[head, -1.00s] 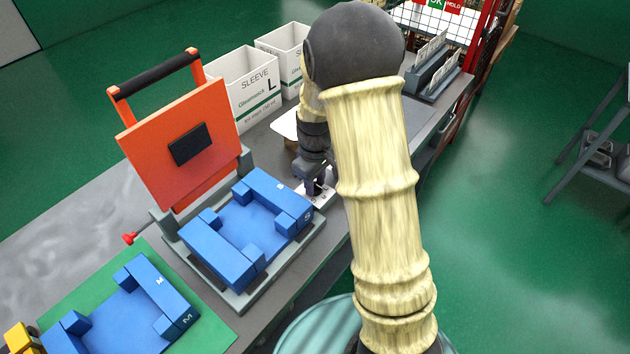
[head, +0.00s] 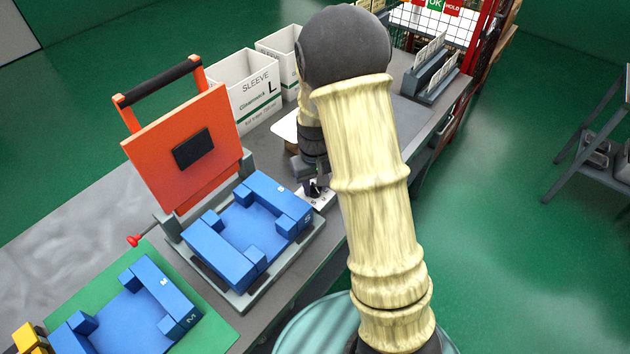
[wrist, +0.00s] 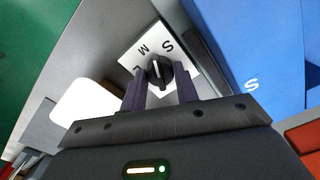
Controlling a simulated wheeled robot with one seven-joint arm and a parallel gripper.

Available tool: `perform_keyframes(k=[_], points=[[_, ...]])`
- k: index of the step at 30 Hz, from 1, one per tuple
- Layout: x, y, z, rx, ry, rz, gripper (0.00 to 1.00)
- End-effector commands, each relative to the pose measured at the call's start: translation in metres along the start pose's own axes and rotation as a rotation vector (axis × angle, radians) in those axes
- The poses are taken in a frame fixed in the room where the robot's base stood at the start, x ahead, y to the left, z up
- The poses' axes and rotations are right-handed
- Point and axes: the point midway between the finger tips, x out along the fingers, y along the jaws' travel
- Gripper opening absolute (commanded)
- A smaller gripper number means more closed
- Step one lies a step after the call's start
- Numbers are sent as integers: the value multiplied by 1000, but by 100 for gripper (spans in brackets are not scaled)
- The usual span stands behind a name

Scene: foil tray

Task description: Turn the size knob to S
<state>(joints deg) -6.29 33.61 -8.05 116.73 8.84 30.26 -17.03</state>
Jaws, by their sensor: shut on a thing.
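The size knob (wrist: 158,72) is a black round dial on a white plate (wrist: 132,52) lettered S, M and L. Its white pointer line points roughly between M and S in the wrist view. My gripper (wrist: 160,80) is shut on the knob, one dark finger on each side. In the head view my gripper (head: 309,178) is low at the plate, beside the blue nest marked S (head: 262,188). The knob is small there and its pointer cannot be read.
An orange hinged lid (head: 183,150) with a black handle stands open behind the blue nest. Another blue nest, marked M (head: 172,292), lies on a green mat at the front left. White sleeve boxes (head: 245,92) stand behind. A grey rack (head: 432,72) is at the far right of the bench.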

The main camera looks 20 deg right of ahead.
Motion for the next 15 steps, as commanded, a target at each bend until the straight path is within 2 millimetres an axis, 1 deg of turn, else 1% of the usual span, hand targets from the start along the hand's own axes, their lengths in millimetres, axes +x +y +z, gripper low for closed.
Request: perform_keyframes(k=[1, 9, 15], points=[[-3, 0, -1, 45, 2, 1, 8], [-3, 0, -1, 296, 3, 0, 8], [-3, 0, -1, 444, 3, 0, 8]])
